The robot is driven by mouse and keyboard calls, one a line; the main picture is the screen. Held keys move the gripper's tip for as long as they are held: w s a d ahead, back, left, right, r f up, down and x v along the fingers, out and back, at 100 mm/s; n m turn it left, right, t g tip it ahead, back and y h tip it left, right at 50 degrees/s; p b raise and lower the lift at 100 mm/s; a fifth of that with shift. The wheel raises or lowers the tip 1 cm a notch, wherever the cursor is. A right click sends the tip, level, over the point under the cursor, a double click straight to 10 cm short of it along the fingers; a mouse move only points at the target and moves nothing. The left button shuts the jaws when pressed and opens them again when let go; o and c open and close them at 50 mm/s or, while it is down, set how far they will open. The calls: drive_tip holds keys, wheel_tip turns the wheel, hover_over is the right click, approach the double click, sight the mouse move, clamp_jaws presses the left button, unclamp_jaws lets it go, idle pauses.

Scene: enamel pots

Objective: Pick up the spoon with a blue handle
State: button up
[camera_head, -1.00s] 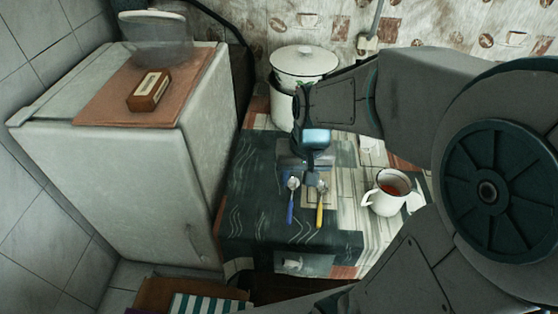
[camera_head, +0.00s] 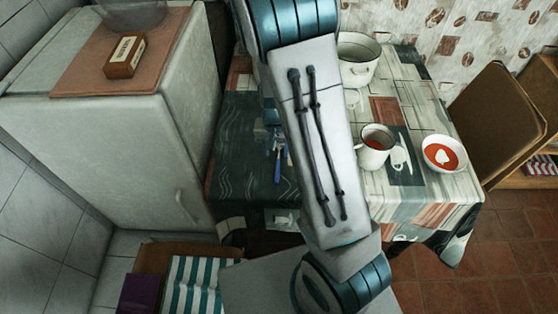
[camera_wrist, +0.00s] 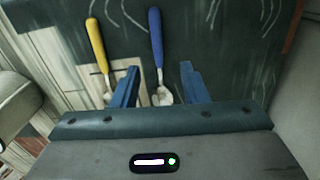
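The spoon with a blue handle (camera_head: 278,166) lies on the dark part of the table cloth, left of my arm in the head view. In the wrist view its blue handle (camera_wrist: 156,42) points up the picture, and its metal bowl lies between my fingers. My gripper (camera_wrist: 160,68) is open, with one blue finger on each side of the spoon's lower part. I cannot tell how far the fingers are above the cloth. A spoon with a yellow handle (camera_wrist: 97,45) lies to the left, outside the left finger. My arm hides it in the head view.
A white enamel pot (camera_head: 358,62), a mug with red liquid (camera_head: 375,143) and a bowl of red soup (camera_head: 443,153) stand on the table right of my arm. A fridge (camera_head: 130,140) stands close on the left. A chair (camera_head: 497,120) is at the right.

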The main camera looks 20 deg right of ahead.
sight(278, 166)
drive_tip(key=shift+d+f, duration=0.2)
drive_tip(key=shift+f, duration=3.3)
clamp_jaws()
